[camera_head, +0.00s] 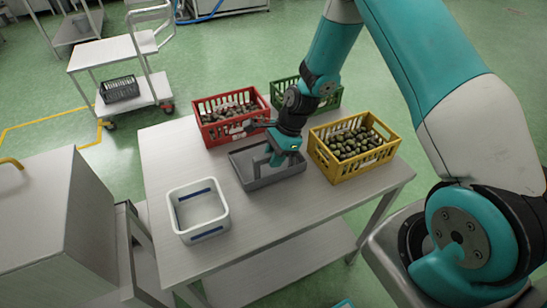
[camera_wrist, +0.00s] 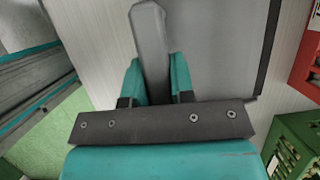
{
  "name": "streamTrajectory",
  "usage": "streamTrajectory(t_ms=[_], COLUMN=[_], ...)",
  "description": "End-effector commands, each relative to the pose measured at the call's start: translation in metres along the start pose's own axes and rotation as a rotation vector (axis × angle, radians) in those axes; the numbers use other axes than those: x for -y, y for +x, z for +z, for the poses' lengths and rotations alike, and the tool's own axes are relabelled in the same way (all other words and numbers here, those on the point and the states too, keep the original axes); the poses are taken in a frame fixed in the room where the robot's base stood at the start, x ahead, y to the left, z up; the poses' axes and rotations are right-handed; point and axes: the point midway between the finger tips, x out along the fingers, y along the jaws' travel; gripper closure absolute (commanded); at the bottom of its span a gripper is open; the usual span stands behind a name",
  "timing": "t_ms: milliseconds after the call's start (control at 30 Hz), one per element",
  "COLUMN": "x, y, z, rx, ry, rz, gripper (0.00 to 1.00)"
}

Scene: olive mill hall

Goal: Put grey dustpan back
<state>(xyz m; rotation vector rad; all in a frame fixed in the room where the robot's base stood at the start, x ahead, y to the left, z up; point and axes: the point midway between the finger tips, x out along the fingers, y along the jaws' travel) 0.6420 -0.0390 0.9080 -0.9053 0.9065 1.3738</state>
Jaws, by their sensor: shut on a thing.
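The grey dustpan (camera_head: 262,182) is at the middle of the steel table (camera_head: 265,225), between the red and yellow crates. My gripper (camera_head: 277,156) is over it from above. In the wrist view the teal fingers of my gripper (camera_wrist: 155,78) are shut on the dustpan's grey handle, one finger on each side.
A red crate (camera_head: 211,140), a green crate (camera_head: 330,103) and a yellow crate (camera_head: 345,180) stand close around it. The table's left end and front right are clear. A trolley (camera_head: 95,58) stands beyond.

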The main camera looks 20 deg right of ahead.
Motion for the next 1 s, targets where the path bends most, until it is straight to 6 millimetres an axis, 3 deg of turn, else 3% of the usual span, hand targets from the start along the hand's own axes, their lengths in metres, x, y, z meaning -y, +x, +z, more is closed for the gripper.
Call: streamTrajectory(t_ms=[133, 467, 500, 600, 867, 1000], x=[0.000, 0.001, 0.000, 0.000, 0.000, 0.001], y=[0.010, 0.014, 0.014, 0.013, 0.013, 0.003], z=[-0.004, -0.006, -0.006, -0.006, -0.005, -0.005], rx=[0.001, 0.000, 0.000, 0.000, 0.000, 0.000], ry=[-0.002, -0.002, -0.001, -0.001, -0.001, -0.001], rz=[-0.001, -0.002, -0.001, -0.001, -0.001, -0.004], gripper=[1.00, 1.00, 0.72, 0.51, 0.51, 0.51])
